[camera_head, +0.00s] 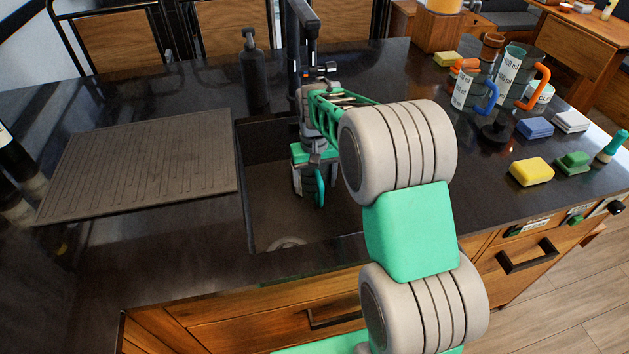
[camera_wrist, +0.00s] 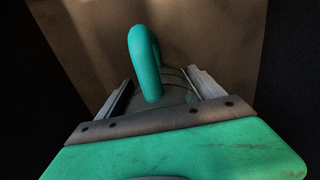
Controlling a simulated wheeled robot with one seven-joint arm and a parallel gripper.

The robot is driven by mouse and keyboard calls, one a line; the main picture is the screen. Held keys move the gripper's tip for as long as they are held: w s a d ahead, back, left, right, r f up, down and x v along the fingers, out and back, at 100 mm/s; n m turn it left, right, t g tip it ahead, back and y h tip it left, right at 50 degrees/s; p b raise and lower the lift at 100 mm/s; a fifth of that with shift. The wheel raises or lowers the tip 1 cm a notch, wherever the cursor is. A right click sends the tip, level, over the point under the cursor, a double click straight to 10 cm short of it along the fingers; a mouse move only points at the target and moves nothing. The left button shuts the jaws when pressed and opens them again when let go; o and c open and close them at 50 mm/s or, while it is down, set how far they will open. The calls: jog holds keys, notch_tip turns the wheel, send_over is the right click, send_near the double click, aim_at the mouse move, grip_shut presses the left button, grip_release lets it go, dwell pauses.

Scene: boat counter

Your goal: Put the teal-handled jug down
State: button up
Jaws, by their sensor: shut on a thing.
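The teal-handled jug (camera_head: 319,187) is in my gripper (camera_head: 309,178), over or inside the sink basin (camera_head: 268,215). In the head view my gripper and arm hide most of the jug, and its teal handle shows at the right. In the wrist view the jug's teal handle (camera_wrist: 146,62) curves up, with its dark grey body between the fingers of my gripper (camera_wrist: 160,92). My gripper is shut on the jug's body. The brown sink floor lies behind it in the wrist view. I cannot tell whether the jug touches the sink floor.
A ribbed drying mat (camera_head: 150,160) lies left of the sink. A dark tap (camera_head: 302,40) and soap bottle (camera_head: 254,72) stand behind it. At the right are a blue-handled jug (camera_head: 472,88), an orange-handled jug (camera_head: 513,75) and several sponges, including a yellow one (camera_head: 531,172).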

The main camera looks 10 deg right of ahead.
jog(key=shift+f, duration=0.15)
jog(key=o, duration=1.4)
jog(key=shift+o, duration=0.2)
notch_tip(320, 180, up, 8)
jog(key=s+r+t+p, duration=0.2)
jog(key=s+r+p, duration=0.2)
jog(key=s+r, duration=0.5)
jog(key=s+t+p, duration=0.1)
jog(key=s+p, duration=0.2)
jog(key=s, duration=1)
jog(key=shift+a+f, duration=0.15)
jog(key=shift+f, duration=0.15)
